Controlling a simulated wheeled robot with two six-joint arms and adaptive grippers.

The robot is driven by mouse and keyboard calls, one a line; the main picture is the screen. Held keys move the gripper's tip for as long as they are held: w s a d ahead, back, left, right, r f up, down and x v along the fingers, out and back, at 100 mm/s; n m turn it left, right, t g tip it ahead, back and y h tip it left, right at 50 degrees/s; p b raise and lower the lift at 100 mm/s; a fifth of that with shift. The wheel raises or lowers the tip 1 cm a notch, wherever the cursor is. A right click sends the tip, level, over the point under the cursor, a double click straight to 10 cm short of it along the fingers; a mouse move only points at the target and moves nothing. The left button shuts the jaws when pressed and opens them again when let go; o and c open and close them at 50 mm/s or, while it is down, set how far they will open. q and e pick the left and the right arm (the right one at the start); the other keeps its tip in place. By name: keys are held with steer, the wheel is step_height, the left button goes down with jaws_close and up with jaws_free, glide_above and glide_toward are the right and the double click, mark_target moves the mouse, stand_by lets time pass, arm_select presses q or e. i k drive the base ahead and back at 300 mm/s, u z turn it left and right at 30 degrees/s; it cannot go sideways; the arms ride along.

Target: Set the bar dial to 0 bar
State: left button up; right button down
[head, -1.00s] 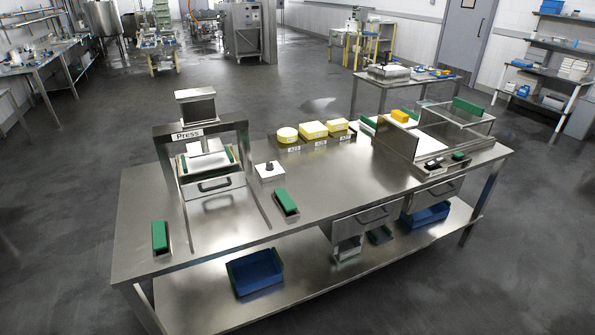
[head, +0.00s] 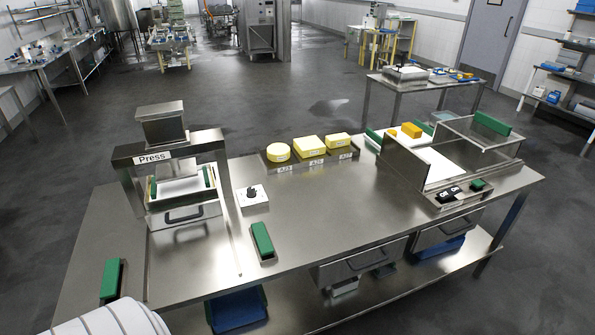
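The bar dial (head: 251,193) is a dark knob on a small white plate (head: 262,199) on the steel table, just right of the press (head: 163,157). Its markings are too small to read, so its setting cannot be told. Neither of my grippers shows in the head view.
Green blocks (head: 262,239) lie in front of the dial and at the table's left end (head: 111,279). Yellow cheeses (head: 309,147) stand in a tray behind it. A boxed steel station (head: 421,165) stands at the right. The table (head: 325,215) is bare right of the dial.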

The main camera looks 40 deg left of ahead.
mark_target(251, 193)
steer(key=u, duration=0.35)
steer(key=i, duration=1.05)
steer(key=u, duration=0.75)
